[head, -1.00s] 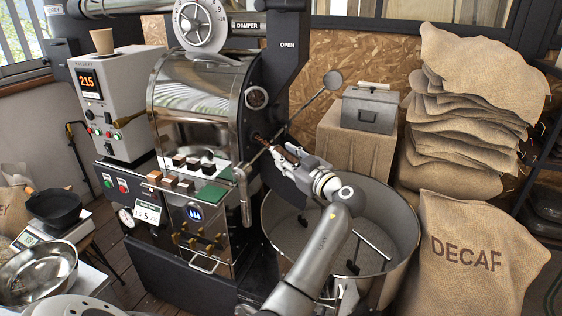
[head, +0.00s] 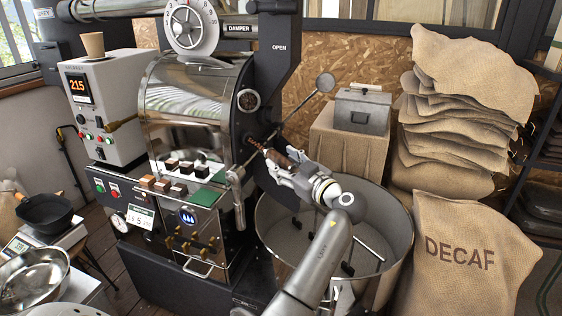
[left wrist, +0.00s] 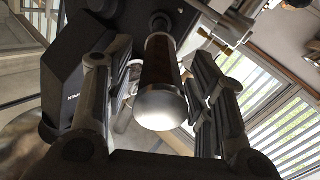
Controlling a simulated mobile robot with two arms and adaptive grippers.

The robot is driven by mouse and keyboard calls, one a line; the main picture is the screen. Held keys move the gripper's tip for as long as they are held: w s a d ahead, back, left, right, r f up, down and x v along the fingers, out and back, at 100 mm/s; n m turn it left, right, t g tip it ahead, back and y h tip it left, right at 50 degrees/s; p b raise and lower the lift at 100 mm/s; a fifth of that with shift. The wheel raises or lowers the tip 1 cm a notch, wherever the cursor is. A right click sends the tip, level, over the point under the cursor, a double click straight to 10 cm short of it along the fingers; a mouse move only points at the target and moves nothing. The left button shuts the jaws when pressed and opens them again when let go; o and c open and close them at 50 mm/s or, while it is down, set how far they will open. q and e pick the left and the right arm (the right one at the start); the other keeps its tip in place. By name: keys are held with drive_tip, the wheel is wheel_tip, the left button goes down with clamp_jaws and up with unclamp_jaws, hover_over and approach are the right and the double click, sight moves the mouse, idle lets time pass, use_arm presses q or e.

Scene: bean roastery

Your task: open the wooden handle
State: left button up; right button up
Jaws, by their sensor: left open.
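The wooden handle (head: 295,154) is a short dark brown grip on the front of the roaster. In the left wrist view the handle (left wrist: 161,62) points toward the camera, with a rounded, shiny metal end cap. My left gripper (head: 277,164) is at the handle, its arm coming up from below. Its fingers are open, one on each side of the handle in the left wrist view, with a visible gap on both sides. The fingers partly cover the handle in the head view. My right gripper is not in view.
The round cooling bin (head: 398,262) lies below my left arm. A metal lever with a round knob (head: 326,82) rises just behind the handle. A grey toolbox (head: 362,108) stands on a covered block behind. Stacked sacks and a DECAF sack (head: 460,215) fill the right side.

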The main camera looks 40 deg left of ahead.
use_arm(q)
drive_tip(key=v, duration=1)
